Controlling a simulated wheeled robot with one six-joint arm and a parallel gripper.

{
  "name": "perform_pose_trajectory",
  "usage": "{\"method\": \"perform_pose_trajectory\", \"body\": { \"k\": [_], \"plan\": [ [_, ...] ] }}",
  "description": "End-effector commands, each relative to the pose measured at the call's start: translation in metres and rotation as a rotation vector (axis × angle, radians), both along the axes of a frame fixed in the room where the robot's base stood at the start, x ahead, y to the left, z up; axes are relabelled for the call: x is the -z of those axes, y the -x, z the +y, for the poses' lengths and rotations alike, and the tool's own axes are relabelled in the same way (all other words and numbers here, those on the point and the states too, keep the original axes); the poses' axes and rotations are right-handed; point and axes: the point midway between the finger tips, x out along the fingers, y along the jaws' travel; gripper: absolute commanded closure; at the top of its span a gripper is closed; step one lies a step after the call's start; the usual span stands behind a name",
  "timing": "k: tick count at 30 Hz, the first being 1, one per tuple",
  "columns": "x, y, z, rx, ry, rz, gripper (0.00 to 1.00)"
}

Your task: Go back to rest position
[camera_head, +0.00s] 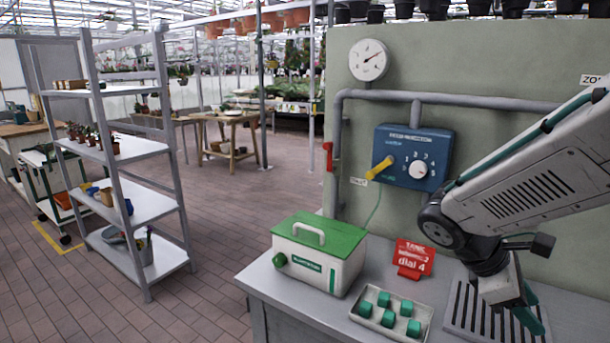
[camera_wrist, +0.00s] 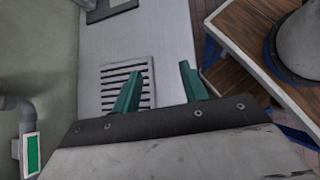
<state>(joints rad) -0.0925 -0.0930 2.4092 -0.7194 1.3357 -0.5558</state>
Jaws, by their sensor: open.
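My gripper (camera_head: 528,306) is at the lower right of the head view, pointing down above the slotted drain grate (camera_head: 470,312) on the grey bench. Its green fingers are apart with nothing between them. In the wrist view my gripper (camera_wrist: 158,84) also shows open and empty, with the slotted grate (camera_wrist: 112,88) beyond the left finger. My arm reaches in from the right edge of the head view, bent at the elbow joint.
On the bench (camera_head: 300,318) stand a green-lidded box (camera_head: 318,262), a tray (camera_head: 372,323) of green cubes and a red sign (camera_head: 413,258). A blue panel (camera_head: 418,145) with yellow lever and white dial hangs on the wall. A shelf (camera_head: 130,150) stands left; open floor lies between.

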Motion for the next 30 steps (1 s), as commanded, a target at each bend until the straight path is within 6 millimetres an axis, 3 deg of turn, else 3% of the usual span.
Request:
{"method": "perform_pose_trajectory", "body": {
  "k": [3, 6, 12, 21, 30],
  "plan": [
    [-0.004, 0.037, 0.030, 0.329, -0.140, -0.262, 0.57],
    [-0.009, 0.059, 0.057, 0.584, -0.257, -0.431, 0.57],
    [-0.028, 0.089, 0.099, 0.906, -0.483, -0.630, 0.57],
    [-0.050, 0.105, 0.105, 0.930, -0.586, -0.747, 0.57],
    [-0.051, 0.105, 0.105, 0.930, -0.587, -0.749, 0.57]
  ]
}}
